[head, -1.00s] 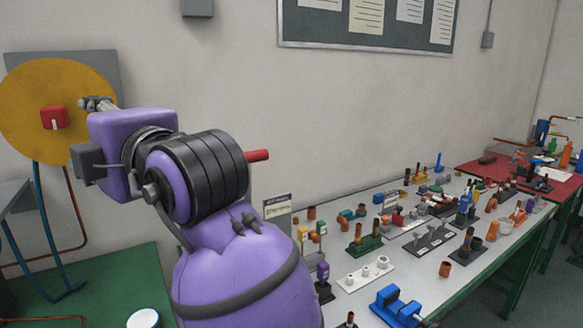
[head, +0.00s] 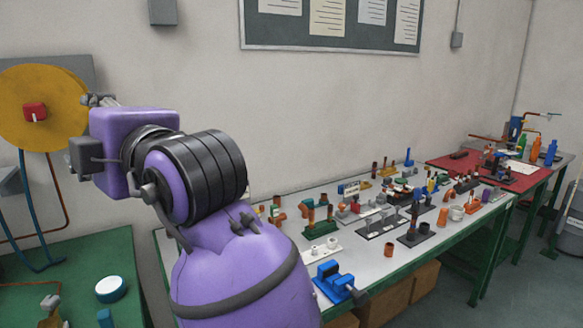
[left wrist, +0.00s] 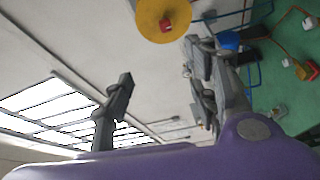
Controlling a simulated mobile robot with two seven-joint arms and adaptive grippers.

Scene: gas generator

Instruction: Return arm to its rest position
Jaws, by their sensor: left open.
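My left arm is raised and bent in the head view. Its left gripper (head: 97,100) shows small beyond the purple wrist, overlapping the right edge of the yellow disc in the picture. The left wrist view shows the same gripper (left wrist: 162,90) with its two grey fingers spread apart and nothing between them. The yellow disc (head: 62,88) with a red knob (head: 35,112) is on the wall at the left; it also appears at the top of the left wrist view (left wrist: 150,22), beyond the fingers and apart from them. My right gripper is not in view.
A long grey workbench (head: 400,262) with copper pipe pieces, stands and a blue vise (head: 333,278) stands right of my arm. A red-topped table (head: 510,178) is farther back. A green table (head: 60,268) with a white round lid (head: 111,288) is at lower left.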

